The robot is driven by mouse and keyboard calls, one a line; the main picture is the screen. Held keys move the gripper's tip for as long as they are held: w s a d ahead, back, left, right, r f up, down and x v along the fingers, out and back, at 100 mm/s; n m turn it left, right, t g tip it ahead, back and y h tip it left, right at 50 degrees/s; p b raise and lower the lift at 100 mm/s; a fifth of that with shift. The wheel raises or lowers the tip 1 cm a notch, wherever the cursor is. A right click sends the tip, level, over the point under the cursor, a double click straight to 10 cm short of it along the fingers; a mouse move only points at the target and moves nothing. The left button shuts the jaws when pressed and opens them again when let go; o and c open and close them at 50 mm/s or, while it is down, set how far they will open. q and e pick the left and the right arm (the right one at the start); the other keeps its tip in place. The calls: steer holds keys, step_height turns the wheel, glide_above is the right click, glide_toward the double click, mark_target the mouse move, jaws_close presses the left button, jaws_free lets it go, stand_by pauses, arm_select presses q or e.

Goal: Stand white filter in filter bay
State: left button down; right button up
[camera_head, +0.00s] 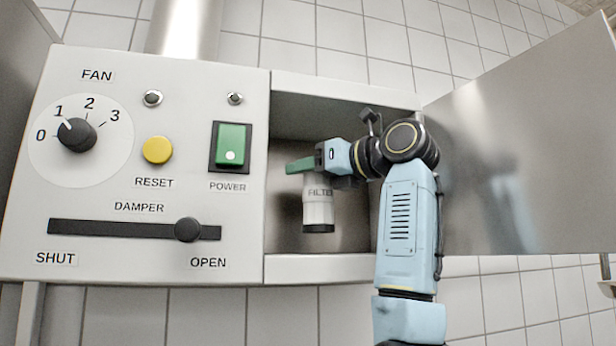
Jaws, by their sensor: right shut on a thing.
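The white filter (318,205) is a white cylinder with a dark bottom edge and the word FILTER partly showing. It is upright inside the open filter bay (344,268), a recess to the right of the control panel. My right gripper (303,166) reaches into the bay and is shut on the filter at its top. The gripper and arm hide part of the filter's label and the right side of the bay. The filter's bottom appears a little above the bay's front lip; I cannot tell whether it touches the floor. My left gripper is not in view.
The bay's metal door (530,150) stands open to the right. The panel (245,270) carries a fan dial (77,135), a yellow reset button (157,150), a green power switch (231,144) and a damper slider (188,229) near OPEN. A tiled wall lies behind.

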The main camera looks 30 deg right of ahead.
mark_target(308, 193)
steer(key=shift+w+d+f, duration=0.1)
steer(key=shift+w+f, duration=0.05)
steer(key=shift+w, duration=0.35)
steer(key=shift+w+d+f, duration=0.1)
steer(key=shift+w, duration=0.35)
steer(key=shift+f+p, duration=0.5)
steer(key=shift+f, duration=1)
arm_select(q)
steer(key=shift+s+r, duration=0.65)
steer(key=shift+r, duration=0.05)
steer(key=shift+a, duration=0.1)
arm_select(e)
steer(key=shift+s, duration=0.1)
steer(key=shift+f, duration=0.15)
steer(key=o, duration=1)
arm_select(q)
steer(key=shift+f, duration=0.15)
arm_select(e)
steer(key=shift+o, duration=0.2)
